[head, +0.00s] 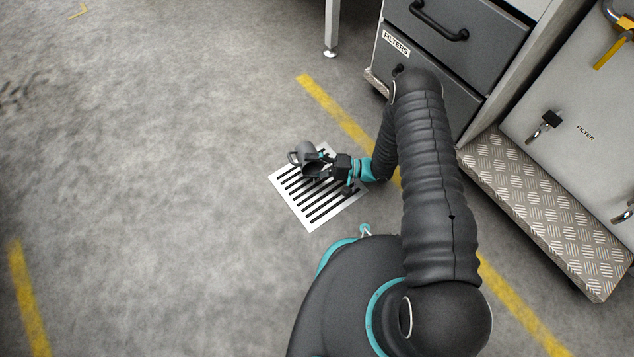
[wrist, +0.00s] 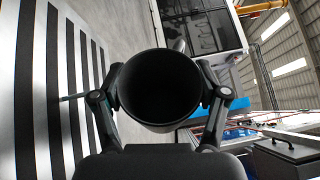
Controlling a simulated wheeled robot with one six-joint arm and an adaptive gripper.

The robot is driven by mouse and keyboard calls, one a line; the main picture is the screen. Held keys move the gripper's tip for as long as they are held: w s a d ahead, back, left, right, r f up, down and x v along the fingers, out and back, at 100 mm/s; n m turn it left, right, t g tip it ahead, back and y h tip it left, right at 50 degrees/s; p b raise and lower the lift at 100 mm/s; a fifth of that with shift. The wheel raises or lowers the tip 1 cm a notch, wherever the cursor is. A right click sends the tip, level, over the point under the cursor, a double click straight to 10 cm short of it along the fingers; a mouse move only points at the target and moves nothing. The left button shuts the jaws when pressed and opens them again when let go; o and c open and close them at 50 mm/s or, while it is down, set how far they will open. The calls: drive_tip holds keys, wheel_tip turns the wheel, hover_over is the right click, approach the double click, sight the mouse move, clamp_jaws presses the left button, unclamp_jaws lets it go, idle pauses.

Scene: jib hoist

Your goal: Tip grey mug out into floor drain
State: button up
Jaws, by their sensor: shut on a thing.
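The grey mug (head: 308,158) is held over the floor drain (head: 318,203), a white square grate with dark slots. My gripper (head: 325,164) is shut on the mug, one finger on each side. In the wrist view the mug (wrist: 160,88) shows its round open mouth towards the camera, between the two fingers (wrist: 160,95). Its inside is dark, so I cannot tell whether anything is in it. The mug looks tilted in the head view. The drain (wrist: 62,90) runs along the left of the wrist view. No pouring stream shows.
A grey drawer cabinet (head: 455,60) labelled FILTERS stands at the upper right. A metal chequer-plate step (head: 545,215) lies below a grey panel (head: 575,110). A table leg (head: 332,25) stands at the top. Yellow lines mark the floor. The floor left of the drain is clear.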

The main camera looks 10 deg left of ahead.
drive_tip(key=shift+s+d+r+n+g+y, duration=0.15)
drive_tip(key=shift+s+n+g+y, duration=0.1)
drive_tip(key=shift+n, duration=0.5)
drive_tip(key=shift+s+d+f+n+g+y, duration=0.15)
drive_tip(key=shift+n+y, duration=0.1)
drive_tip(key=shift+n, duration=0.5)
idle(0.3)
drive_tip(key=shift+s+d+r+n+g, duration=0.15)
drive_tip(key=shift+r+n+g, duration=0.1)
drive_tip(key=shift+r+n, duration=0.25)
drive_tip(key=shift+s+r+n+g, duration=0.1)
drive_tip(key=shift+r+n+g, duration=0.15)
drive_tip(key=shift+r+n, duration=0.2)
drive_tip(key=shift+s+n+y, duration=0.1)
drive_tip(key=shift+n+y, duration=0.2)
drive_tip(key=shift+n, duration=0.15)
idle(1.0)
